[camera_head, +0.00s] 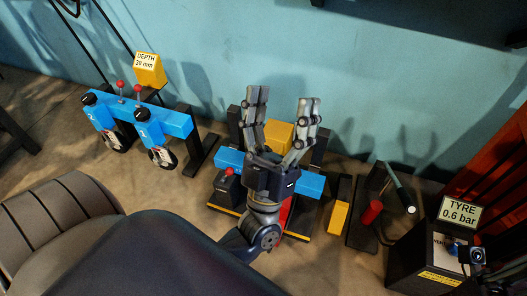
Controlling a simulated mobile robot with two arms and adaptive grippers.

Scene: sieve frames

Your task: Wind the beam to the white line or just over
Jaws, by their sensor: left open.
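My left gripper (284,115) is open and empty, its fingers pointing up the picture in the middle of the head view. It is in front of a low blue beam (312,186) on a dark stand and hides its middle. A yellow block (279,134) shows between the fingers. A dark post with a red knob (229,171) stands at this beam's left end. Another blue beam (178,122) at the left carries two round units marked 2 and 1 and two red-knobbed levers. I cannot make out a white line. My right gripper is not clearly visible.
A yellow sign (149,69) reads DEPTH 30 mm. A dark stand with a red cylinder (372,212) and a grey rod is right of the middle. A black box (425,262) with a TYRE 0.6 bar sign (459,213) stands at lower right. A blue wall closes the back.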

